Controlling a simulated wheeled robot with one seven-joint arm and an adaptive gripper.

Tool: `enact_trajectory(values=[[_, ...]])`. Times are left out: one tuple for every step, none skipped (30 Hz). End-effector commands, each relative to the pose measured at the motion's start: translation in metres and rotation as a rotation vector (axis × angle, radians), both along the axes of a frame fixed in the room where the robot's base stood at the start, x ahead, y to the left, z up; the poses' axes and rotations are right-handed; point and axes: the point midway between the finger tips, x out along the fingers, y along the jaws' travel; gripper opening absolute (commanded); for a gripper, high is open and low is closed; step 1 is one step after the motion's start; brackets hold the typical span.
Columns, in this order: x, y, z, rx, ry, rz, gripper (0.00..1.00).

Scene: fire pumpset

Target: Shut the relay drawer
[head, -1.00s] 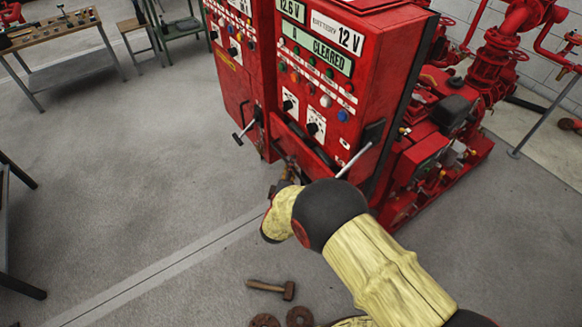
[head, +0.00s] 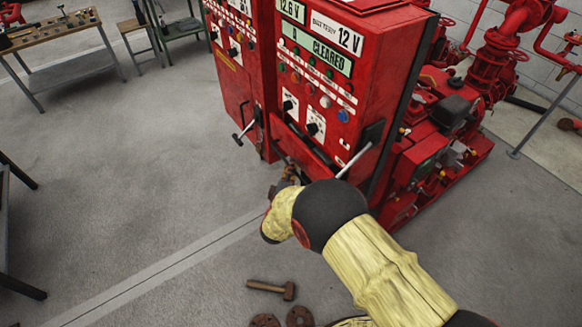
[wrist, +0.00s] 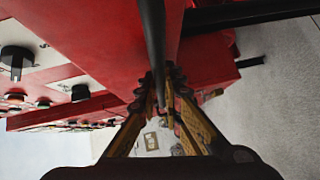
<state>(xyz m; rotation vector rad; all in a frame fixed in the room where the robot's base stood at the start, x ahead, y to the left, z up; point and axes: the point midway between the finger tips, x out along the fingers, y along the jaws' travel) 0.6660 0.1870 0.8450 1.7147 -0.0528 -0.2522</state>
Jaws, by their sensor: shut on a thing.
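The red control cabinet (head: 345,85) stands at the centre of the head view, with the relay drawer low on its front. A dark bar handle (wrist: 151,35) runs down the wrist view, in front of a red face. My gripper (wrist: 163,88) has both fingers closed around this bar. In the head view my gripper (head: 288,172) is low at the cabinet's front, partly hidden by my forearm. How far the drawer stands out from the cabinet cannot be told.
A grey lever (head: 354,160) sticks out at the cabinet's lower right, close above my arm. Another lever (head: 243,132) is on the left cabinet. A hammer (head: 272,289) lies on the floor. Red pump machinery (head: 440,140) stands at right.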

Motion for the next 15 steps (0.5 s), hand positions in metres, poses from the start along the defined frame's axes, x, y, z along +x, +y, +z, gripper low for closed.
enact_trajectory(values=[[-0.001, 0.0, -0.001, 0.0, 0.002, 0.0, 0.0], [-0.001, 0.0, -0.001, 0.0, 0.002, 0.0, 0.0], [-0.001, 0.0, -0.001, 0.0, 0.002, 0.0, 0.0], [-0.001, 0.0, -0.002, 0.0, 0.002, 0.0, 0.0], [-0.001, 0.0, -0.002, 0.0, 0.002, 0.0, 0.0], [0.0, -0.001, -0.002, 0.0, 0.003, -0.001, 0.0], [0.001, -0.003, -0.002, 0.0, 0.003, -0.001, 0.0], [0.002, -0.005, -0.002, 0.0, 0.003, -0.002, 0.0], [0.005, -0.01, -0.002, 0.0, 0.004, -0.004, 0.0], [0.008, -0.014, -0.002, 0.0, 0.004, -0.004, 0.0], [0.011, -0.018, -0.001, 0.001, 0.003, -0.005, 0.0], [0.015, -0.023, -0.001, 0.001, 0.003, -0.005, 0.0], [0.017, -0.027, -0.001, 0.0, 0.003, -0.005, 0.0], [0.019, -0.03, -0.001, 0.001, 0.003, -0.005, 0.0], [0.021, -0.033, -0.001, 0.0, 0.003, -0.004, 0.0]])
